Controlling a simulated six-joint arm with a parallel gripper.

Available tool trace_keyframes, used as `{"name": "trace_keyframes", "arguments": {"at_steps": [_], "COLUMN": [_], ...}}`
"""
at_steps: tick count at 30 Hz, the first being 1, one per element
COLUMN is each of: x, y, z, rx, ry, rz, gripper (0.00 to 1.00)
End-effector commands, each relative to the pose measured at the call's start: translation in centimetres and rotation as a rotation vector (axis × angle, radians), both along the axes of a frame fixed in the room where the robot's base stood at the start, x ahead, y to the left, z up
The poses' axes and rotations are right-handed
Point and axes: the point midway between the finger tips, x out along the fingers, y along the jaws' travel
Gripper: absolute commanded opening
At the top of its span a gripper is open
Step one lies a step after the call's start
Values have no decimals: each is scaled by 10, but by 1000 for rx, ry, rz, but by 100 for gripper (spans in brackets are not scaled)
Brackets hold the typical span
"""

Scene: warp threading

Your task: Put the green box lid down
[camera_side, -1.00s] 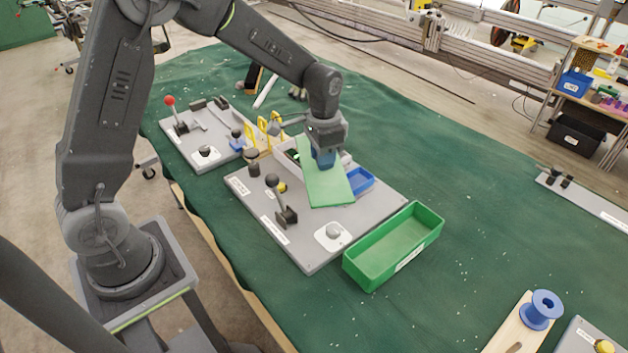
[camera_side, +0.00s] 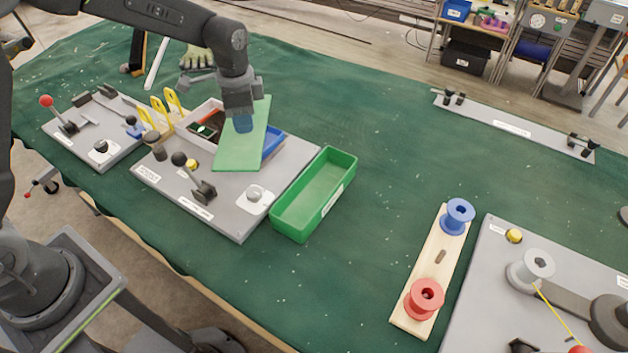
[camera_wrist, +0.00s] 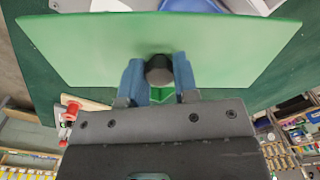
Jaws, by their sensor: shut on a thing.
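The green lid (camera_side: 243,147) is a flat green panel that hangs tilted from my gripper (camera_side: 243,122) in the side view. In the wrist view the lid (camera_wrist: 90,47) spans the picture, and the blue fingers of my gripper (camera_wrist: 159,72) are shut on its dark round knob (camera_wrist: 159,70). The lid is over the right part of a grey board, in front of a white tray and a blue tray. The open green box (camera_side: 283,222) stands to the right of the lid, partly against the board's edge, and looks empty. Whether the lid touches the board cannot be told.
The grey board (camera_side: 240,225) bears a black lever (camera_side: 204,190), a white tray (camera_side: 205,110) and a blue tray (camera_side: 272,141). A wooden strip (camera_side: 437,257) with blue and red spools lies right. The green cloth (camera_side: 380,150) between is clear.

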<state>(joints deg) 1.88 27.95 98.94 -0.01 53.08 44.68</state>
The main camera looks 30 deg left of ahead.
Motion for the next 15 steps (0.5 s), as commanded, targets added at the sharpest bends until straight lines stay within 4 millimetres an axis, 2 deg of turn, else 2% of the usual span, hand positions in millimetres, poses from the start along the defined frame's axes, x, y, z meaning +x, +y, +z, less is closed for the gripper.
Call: {"name": "trace_keyframes", "arguments": {"at_steps": [3, 6, 10, 15], "x": [5, 8, 9, 10], "y": [-22, -35, -45, -49], "z": [9, 14, 19, 21], "rx": [0, 0, 1, 0], "ry": [-1, 0, -1, 1], "rz": [-244, -400, -526, -578], "gripper": [1, 1, 1, 1]}}
